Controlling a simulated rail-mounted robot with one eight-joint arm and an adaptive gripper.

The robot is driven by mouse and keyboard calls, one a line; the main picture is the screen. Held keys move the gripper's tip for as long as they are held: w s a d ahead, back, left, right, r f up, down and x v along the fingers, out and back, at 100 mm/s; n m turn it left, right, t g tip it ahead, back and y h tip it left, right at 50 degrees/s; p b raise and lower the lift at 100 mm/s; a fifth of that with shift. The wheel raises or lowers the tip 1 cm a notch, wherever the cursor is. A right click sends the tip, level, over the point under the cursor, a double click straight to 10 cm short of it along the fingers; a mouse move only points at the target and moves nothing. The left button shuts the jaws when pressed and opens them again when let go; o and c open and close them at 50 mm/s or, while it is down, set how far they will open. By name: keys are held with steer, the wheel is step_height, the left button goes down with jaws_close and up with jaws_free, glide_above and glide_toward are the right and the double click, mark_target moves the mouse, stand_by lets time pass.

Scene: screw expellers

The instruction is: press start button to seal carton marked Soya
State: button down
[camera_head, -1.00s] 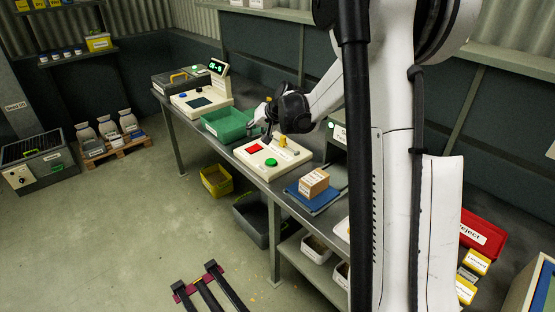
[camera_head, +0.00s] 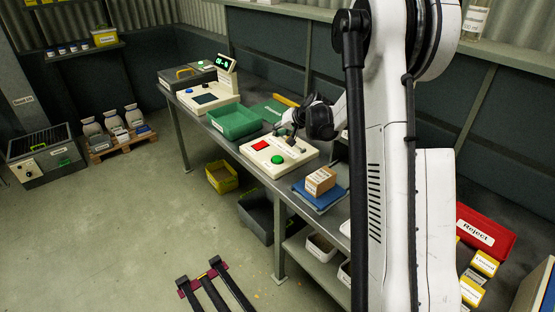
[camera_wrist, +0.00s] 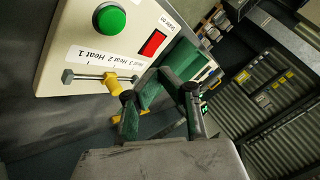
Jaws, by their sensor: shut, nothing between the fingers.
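The cream control box (camera_head: 262,163) stands on the bench with a green button (camera_head: 279,159) and a red square (camera_head: 261,144) on top. In the wrist view the green button (camera_wrist: 110,18) is at upper left, beside the red square (camera_wrist: 153,43), a "Heat" scale and a slider with a yellow knob (camera_wrist: 115,85). My gripper (camera_head: 291,133) is over the back of the box, behind the button and apart from it. A brown carton (camera_head: 320,180) has a label too small to read.
The carton sits on a blue plate (camera_head: 310,198) right of the box. A green bin (camera_head: 233,122) stands to its left, with a machine with a lit display (camera_head: 226,63) beyond. A green piece with a yellow handle (camera_head: 286,100) lies behind. A red Reject tray (camera_head: 484,231) is at right.

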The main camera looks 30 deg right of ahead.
steer(key=b, duration=0.4)
glide_above(278, 159)
step_height(278, 159, down, 7)
steer(key=shift+w+d+f, duration=0.1)
steer(key=shift+w+f, duration=0.05)
steer(key=shift+f, duration=0.05)
steer(key=shift+f+b, duration=0.35)
steer(key=shift+f, duration=0.3)
steer(key=shift+f, duration=0.15)
stand_by(0.6)
steer(key=shift+f+b, duration=0.25)
steer(key=shift+b, duration=0.25)
